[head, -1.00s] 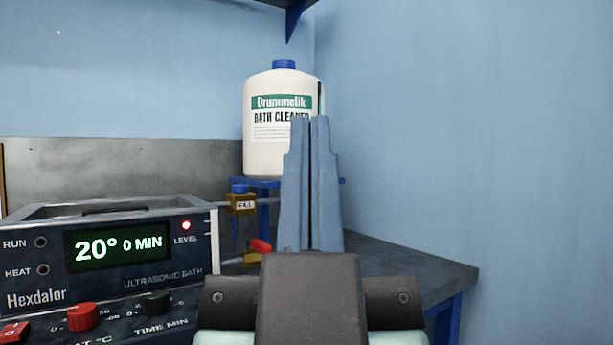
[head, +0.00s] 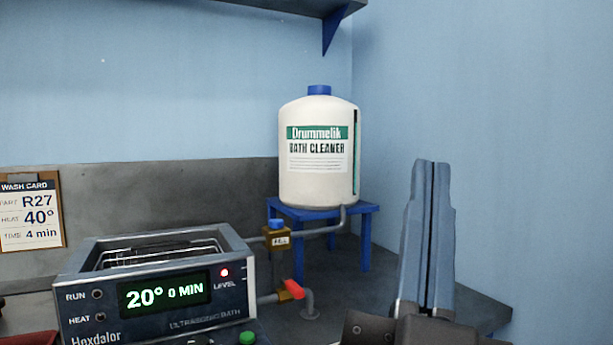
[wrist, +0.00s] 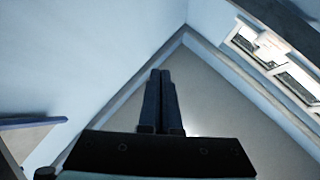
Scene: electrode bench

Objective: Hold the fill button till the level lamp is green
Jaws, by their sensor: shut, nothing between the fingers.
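The fill button is a blue cap on a small brass box marked FILL (head: 277,237), on the pipe between the bath and the bottle in the head view. The level lamp (head: 224,273) glows red on the front of the ultrasonic bath (head: 215,310). The bath display reads 20° and 0 MIN. My gripper (head: 432,165) points up at the right, its fingers together and empty, well apart from the fill button. The wrist view shows the gripper (wrist: 160,72) pointing at the ceiling and wall corner.
A white bath cleaner bottle (head: 318,150) stands on a blue stand (head: 368,208) behind the fill box. A red-handled valve (head: 292,289) is on the lower pipe. A wash card (head: 32,210) hangs at left. A blue bracket shelf (head: 270,8) is overhead. The right wall is close to my gripper.

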